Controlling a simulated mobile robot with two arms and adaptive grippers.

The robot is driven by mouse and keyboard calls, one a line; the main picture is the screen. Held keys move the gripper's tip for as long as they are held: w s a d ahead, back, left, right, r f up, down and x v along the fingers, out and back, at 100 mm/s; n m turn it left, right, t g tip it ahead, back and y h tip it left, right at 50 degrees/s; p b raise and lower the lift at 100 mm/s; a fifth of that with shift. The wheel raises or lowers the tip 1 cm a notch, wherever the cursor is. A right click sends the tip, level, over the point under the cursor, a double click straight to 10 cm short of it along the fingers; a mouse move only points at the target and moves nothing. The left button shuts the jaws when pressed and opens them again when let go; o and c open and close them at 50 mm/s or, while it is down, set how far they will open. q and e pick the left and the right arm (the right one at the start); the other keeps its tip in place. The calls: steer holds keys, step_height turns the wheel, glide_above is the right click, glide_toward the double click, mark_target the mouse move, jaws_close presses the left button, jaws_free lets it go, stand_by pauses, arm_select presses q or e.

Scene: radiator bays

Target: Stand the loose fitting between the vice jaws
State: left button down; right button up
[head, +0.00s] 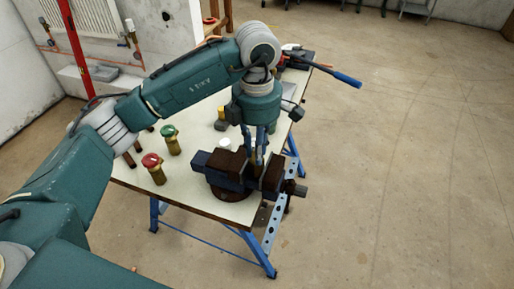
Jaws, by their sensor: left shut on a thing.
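The dark blue vice (225,181) with brown jaws sits at the near right corner of the workbench. My left gripper (257,152) points down over the gap between the vice jaws. It is shut on the fitting (255,158), a small brass-coloured piece that shows only in part between the fingers and the jaws. The fitting looks roughly upright; I cannot tell whether it touches the jaws or the vice bottom. My right gripper is not in view.
The pale workbench (200,197) has blue legs. A blue-handled tool (346,79) overhangs the far right edge. Open floor lies right.

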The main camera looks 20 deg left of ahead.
arm_select(q)
steer(key=shift+f, duration=0.1)
steer(key=c, duration=1.6)
jaws_free()
steer(key=shift+o, duration=0.4)
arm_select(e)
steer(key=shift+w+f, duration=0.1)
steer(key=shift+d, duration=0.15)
